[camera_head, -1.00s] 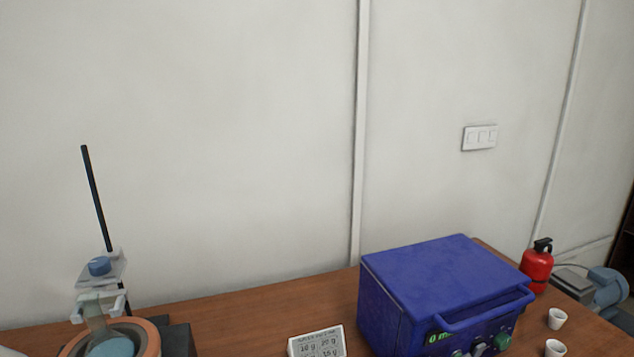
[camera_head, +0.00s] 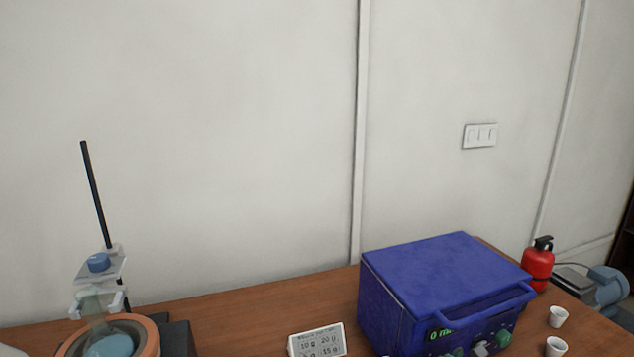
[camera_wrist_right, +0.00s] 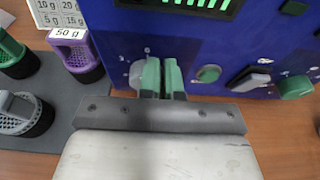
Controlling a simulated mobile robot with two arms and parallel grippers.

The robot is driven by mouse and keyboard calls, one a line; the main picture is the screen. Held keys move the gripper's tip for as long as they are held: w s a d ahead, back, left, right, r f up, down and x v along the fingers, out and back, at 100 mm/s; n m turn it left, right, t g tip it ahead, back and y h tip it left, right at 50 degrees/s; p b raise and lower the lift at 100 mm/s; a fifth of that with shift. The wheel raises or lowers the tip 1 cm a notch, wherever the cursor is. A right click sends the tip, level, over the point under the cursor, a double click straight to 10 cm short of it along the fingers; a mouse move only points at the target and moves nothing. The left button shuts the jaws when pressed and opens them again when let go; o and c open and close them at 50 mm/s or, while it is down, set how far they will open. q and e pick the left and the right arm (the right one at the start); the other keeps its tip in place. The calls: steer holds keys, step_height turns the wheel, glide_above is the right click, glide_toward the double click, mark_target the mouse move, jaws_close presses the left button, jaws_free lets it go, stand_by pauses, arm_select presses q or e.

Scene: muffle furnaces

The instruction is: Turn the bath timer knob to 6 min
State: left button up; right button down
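The blue bath (camera_head: 445,275) is a box at the right of the table in the head view. Its green display (camera_head: 439,334) starts with 0 and is partly covered. In the right wrist view its front panel (camera_wrist_right: 110,45) faces me, with a greenish knob (camera_wrist_right: 208,73), a grey knob (camera_wrist_right: 249,79) and a green knob (camera_wrist_right: 296,87). My right gripper (camera_wrist_right: 162,68) has its green fingers close together at the panel's left part, beside a pale patch. The fingers hide what is behind them, and I cannot tell whether they grip a knob.
A label card (camera_head: 317,342) stands left of the bath. White cups (camera_head: 557,317) and a red extinguisher (camera_head: 537,266) are at the right. Weights (camera_wrist_right: 78,55) stand left of the right gripper.

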steer(key=shift+w, duration=0.1)
stand_by(0.4)
steer(key=shift+w+d+r+p, duration=0.1)
steer(key=shift+r+p, duration=0.15)
steer(key=shift+p, duration=0.05)
steer(key=shift+s+d+f, duration=0.2)
steer(key=shift+s+f, duration=0.1)
steer(key=shift+s, duration=0.4)
steer(key=v, duration=0.4)
steer(key=shift+s+d+f+b, duration=0.1)
steer(key=shift+d+f+b, duration=0.05)
steer(key=shift+f+b, duration=0.25)
